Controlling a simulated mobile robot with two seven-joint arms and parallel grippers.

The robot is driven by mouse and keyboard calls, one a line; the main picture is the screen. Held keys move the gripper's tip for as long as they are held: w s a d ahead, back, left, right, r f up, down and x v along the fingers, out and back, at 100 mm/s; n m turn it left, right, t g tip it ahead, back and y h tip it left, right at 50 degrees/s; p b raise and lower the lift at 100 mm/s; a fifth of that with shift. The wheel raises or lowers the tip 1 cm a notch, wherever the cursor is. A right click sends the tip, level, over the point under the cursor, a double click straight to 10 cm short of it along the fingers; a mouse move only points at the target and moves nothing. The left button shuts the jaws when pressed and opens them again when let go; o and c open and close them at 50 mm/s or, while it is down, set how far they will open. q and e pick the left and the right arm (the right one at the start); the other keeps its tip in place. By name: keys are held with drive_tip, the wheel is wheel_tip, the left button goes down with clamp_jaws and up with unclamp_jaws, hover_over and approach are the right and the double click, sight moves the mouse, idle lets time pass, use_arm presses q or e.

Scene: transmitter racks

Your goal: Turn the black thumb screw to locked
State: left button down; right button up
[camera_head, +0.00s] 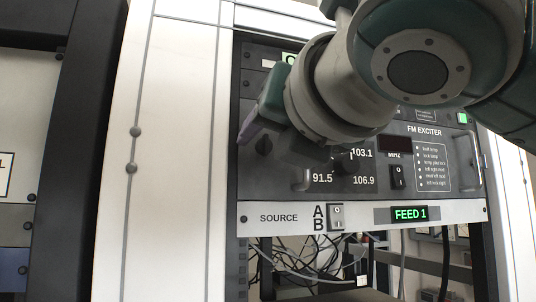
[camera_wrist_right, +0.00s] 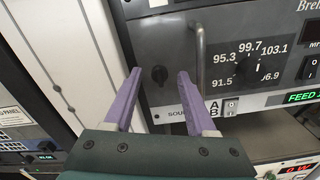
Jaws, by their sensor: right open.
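The black thumb screw (camera_wrist_right: 159,74) is on the dark front panel of the FM exciter, near its left edge. In the wrist view it appears between my two purple fingertips. It also shows in the head view (camera_head: 263,147), just below the purple finger. My right gripper (camera_wrist_right: 159,78) is open and faces the panel, with one finger on each side of the screw in the picture. I cannot tell whether the tips reach around the screw or stop short of it. No contact is visible. My left gripper is not in view.
A metal handle (camera_wrist_right: 200,58) stands out from the panel just right of the right finger. A frequency dial (camera_wrist_right: 247,66) is farther right. Below is the light source strip (camera_head: 365,217) with an A/B switch (camera_head: 336,217). Loose cables (camera_head: 285,262) hang under it.

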drive_tip(key=shift+w+a, duration=0.1)
drive_tip(key=shift+c, duration=0.2)
clamp_jaws()
idle(0.5)
